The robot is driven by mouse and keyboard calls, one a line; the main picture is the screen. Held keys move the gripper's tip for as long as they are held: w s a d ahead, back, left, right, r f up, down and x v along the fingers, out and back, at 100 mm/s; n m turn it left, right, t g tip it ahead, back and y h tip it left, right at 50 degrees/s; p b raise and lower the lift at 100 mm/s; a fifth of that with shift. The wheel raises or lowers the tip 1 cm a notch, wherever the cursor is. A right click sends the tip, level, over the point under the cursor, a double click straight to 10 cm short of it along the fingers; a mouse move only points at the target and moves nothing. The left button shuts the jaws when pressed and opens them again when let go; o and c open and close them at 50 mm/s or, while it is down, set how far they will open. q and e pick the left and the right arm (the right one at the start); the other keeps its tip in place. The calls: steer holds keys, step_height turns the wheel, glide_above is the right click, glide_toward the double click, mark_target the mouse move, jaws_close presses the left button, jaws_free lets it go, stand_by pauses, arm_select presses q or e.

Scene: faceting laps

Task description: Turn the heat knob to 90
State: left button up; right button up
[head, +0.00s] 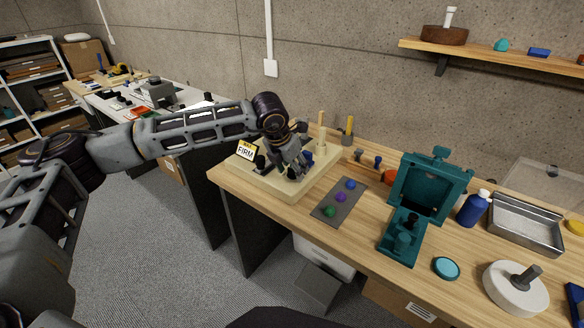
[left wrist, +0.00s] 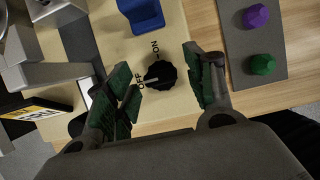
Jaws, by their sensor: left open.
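A round black knob (left wrist: 160,75) sits on a cream base, with OFF printed at its left and ON at its upper side in the left wrist view. A small pale mark on the knob lies on the side toward OFF. No number 90 is readable beside it. My left gripper (left wrist: 160,82) is open, with one green-padded finger on each side of the knob and visible gaps between. In the head view the left gripper (head: 291,168) is low over the cream base (head: 283,187) and hides the knob.
A sign reading FIRM (head: 246,151) stands left of the gripper. A blue part (left wrist: 141,14) is just beyond the knob. A grey mat (head: 324,211) with coloured stones lies right of the base. A teal fixture (head: 433,183) stands farther right.

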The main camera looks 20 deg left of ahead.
arm_select(q)
steer(key=c, duration=1)
